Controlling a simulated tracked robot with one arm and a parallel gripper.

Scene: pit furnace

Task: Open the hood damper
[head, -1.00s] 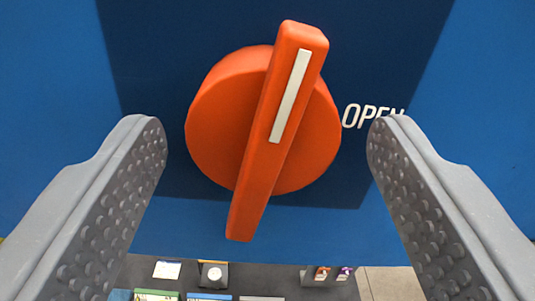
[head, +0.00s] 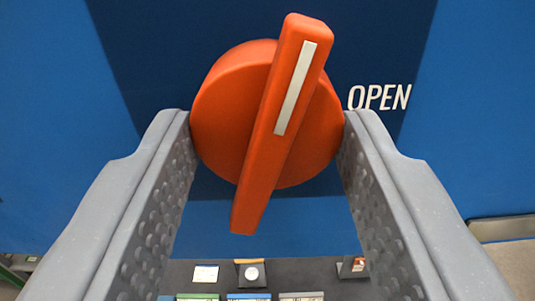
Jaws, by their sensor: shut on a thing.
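The damper knob (head: 222,115) is a round orange-red dial with a raised bar handle across it. A white stripe (head: 296,88) marks the bar's upper part. The bar is tilted, its top leaning to the right of upright. White lettering "OPEN" (head: 379,97) is on the dark blue panel to the right of the knob. My gripper (head: 267,122) has its two grey, dimpled fingers on the left and right sides of the round dial, shut on it, with the fingertips at its edges.
A blue panel (head: 485,110) fills the background around the knob. Below it is a dark surface (head: 310,272) with several small items and coloured labels. A pale floor area shows at the lower right.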

